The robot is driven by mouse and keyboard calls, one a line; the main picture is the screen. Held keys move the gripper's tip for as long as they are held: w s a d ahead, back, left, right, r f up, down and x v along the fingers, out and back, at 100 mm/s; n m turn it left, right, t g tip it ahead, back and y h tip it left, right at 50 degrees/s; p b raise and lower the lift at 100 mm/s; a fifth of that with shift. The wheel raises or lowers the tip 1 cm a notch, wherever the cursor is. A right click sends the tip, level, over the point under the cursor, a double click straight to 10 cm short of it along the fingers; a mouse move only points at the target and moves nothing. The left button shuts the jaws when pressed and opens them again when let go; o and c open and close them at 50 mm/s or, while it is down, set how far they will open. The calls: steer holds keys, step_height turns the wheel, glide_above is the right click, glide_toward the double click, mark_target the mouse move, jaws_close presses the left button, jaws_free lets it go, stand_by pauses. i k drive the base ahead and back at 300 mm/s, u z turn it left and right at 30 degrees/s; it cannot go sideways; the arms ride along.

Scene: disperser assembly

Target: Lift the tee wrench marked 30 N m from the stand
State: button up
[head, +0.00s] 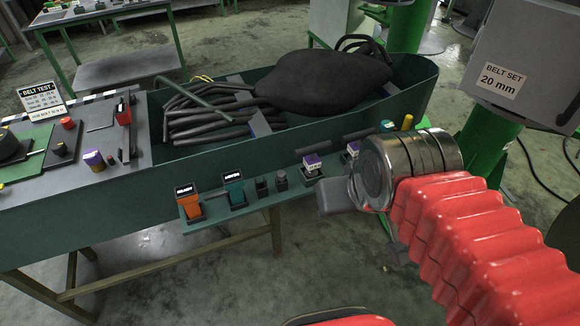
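A narrow green shelf (230,208) runs along the front of the long green trough. On it stand two small pieces with purple and white tops, a nearer one (312,168) and a farther one (350,149) beside my wrist. Dark bars (313,153) lie level close to them; these may be tee wrench handles, but I cannot be sure. No 30 N m marking is readable. My gripper (338,199) shows as a grey piece beyond my metal wrist, in front of the shelf's right part. Its fingers are mostly hidden, and I see nothing held in it.
An orange labelled block (188,205), a teal labelled block (234,189) and small black pieces (281,180) stand on the shelf. The trough (100,218) holds black hoses and a black bag (320,80). A grey box marked "BELT SET 20 mm" (520,60) stands right.

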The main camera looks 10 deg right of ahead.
mark_target(312, 162)
steer(key=u, duration=0.75)
steer(key=i, duration=1)
steer(key=u, duration=0.1)
